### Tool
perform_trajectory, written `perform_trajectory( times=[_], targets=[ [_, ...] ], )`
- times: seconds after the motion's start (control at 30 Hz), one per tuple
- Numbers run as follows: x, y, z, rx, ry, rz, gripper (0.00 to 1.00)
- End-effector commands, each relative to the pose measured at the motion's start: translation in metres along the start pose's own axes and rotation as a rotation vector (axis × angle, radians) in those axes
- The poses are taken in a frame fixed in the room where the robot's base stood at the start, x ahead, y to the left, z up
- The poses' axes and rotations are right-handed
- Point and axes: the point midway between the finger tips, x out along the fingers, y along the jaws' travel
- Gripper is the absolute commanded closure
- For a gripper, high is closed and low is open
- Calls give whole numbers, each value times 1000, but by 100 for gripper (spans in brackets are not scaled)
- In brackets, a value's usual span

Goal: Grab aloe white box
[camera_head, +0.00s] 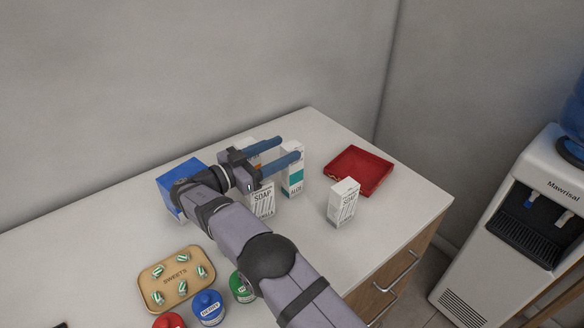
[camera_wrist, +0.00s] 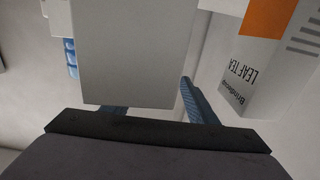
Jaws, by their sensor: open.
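The aloe box (camera_head: 291,180) is white with a teal square and stands upright on the counter, in the middle of the head view. My gripper (camera_head: 289,147) is open, its two blue fingers pointing right. The nearer finger overlaps the top of the aloe box in the head view; contact cannot be told. In the wrist view a plain pale box face (camera_wrist: 135,50) fills the upper middle and hides much of one finger. Its label is not visible, so I cannot tell which box it is.
A leaf tea box (camera_wrist: 250,65) is close on the right in the wrist view. A red tray (camera_head: 372,158) lies near the right edge; a blue box (camera_head: 177,172) is left.

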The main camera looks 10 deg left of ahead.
Motion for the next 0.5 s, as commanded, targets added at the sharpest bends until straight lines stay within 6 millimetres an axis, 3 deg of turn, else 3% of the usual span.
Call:
perform_trajectory(
  times=[0.23,0.5],
  targets=[
    [30,3,0,-1,0,2,47],
    [38,3,2,0,0,0,47]
  ],
)
